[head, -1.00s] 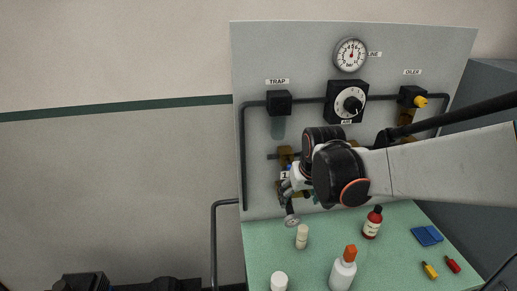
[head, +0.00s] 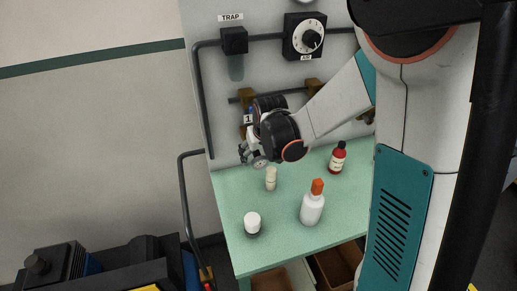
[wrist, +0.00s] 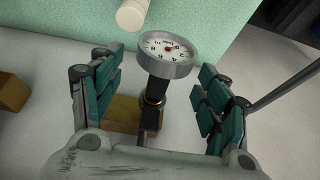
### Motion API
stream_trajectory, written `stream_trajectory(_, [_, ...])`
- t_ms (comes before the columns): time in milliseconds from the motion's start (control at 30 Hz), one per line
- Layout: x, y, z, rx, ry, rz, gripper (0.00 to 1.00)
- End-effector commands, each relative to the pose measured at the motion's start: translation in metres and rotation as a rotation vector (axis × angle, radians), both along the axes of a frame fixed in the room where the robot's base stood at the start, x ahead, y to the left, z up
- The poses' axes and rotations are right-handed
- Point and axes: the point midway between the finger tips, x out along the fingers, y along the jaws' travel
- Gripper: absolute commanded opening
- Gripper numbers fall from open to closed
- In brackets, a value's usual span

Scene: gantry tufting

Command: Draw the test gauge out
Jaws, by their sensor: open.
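The test gauge is a small round dial with a white face and grey rim (wrist: 168,50) on a black stem. In the wrist view the stem runs down to a brass-coloured fitting (wrist: 122,112). My gripper (wrist: 158,96) is open, with green-padded fingers on both sides of the stem and visible gaps on each side. In the head view the gauge (head: 261,163) shows at my gripper (head: 251,154), low in front of the panel above the bench's back edge. My wrist hides most of the fitting there.
The green bench (head: 285,230) holds a cream bottle (head: 271,179), a white-capped jar (head: 252,223), an orange-capped bottle (head: 312,206) and a red bottle (head: 337,158). A bent dark pipe (head: 183,205) runs beside the bench's left edge. A trap (head: 234,41) hangs on the panel above.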

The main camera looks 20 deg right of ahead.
Motion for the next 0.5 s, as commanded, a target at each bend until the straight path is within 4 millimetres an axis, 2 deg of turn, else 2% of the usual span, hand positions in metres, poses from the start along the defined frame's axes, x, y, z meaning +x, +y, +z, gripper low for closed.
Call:
stream_trajectory(167, [0.0039, 0.0000, -0.0096, 0.000, 0.000, 0.000, 0.69])
stream_trajectory(467, [0.0042, 0.0000, -0.0105, 0.000, 0.000, 0.000, 0.69])
stream_trajectory(500, [0.0042, 0.0000, -0.0105, 0.000, 0.000, 0.000, 0.60])
